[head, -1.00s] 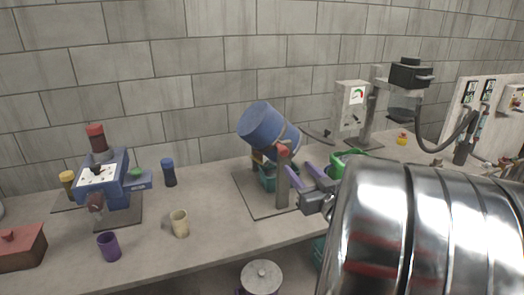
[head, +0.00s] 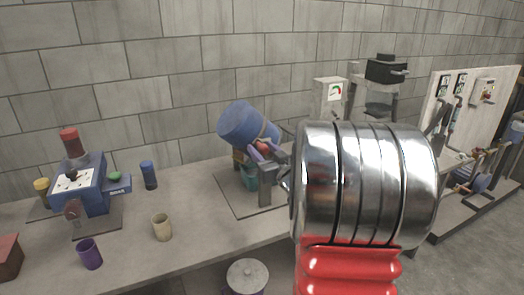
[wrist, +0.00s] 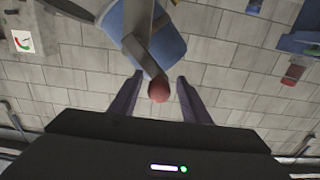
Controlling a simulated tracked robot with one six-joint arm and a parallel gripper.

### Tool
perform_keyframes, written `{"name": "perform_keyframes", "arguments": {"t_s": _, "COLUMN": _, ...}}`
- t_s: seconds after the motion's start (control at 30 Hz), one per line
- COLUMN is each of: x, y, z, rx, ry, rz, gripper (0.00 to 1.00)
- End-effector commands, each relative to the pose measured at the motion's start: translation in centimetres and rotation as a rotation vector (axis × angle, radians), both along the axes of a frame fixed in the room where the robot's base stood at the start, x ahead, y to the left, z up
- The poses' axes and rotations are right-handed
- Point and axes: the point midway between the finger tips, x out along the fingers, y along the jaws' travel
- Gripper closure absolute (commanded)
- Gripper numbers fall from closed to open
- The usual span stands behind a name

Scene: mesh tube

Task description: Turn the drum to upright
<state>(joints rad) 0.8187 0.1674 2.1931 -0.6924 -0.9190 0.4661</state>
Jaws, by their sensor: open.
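The blue drum (head: 246,124) sits tilted in its stand (head: 265,190) on a dark plate on the bench, its closed end toward the upper left. It also shows in the wrist view (wrist: 168,42). A grey lever (wrist: 140,52) with a red knob (wrist: 158,90) stands at the drum. My gripper (head: 262,148) is open, with purple fingers. In the wrist view the knob lies between the fingers (wrist: 160,77), with gaps on both sides. In the head view the fingers partly cover the knob, and my arm hides what lies to its right.
A blue machine (head: 92,188) stands at the left, with a purple cup (head: 89,254), cream cup (head: 161,228) and blue cup (head: 149,175) nearby. A lidded pot (head: 247,275) is below the bench's front edge. A gauge device (head: 333,98) stands behind my arm.

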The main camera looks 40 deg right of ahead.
Motion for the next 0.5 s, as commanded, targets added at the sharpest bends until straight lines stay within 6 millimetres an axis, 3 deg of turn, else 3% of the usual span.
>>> {"name": "perform_keyframes", "arguments": {"t_s": 0.23, "x": 0.03, "y": 0.01, "z": 0.00, "rx": 0.000, "ry": 0.000, "rz": 0.000, "gripper": 0.58}}
{"name": "perform_keyframes", "arguments": {"t_s": 0.5, "x": 0.03, "y": 0.02, "z": 0.00, "rx": 0.000, "ry": 0.000, "rz": 0.000, "gripper": 0.77}}
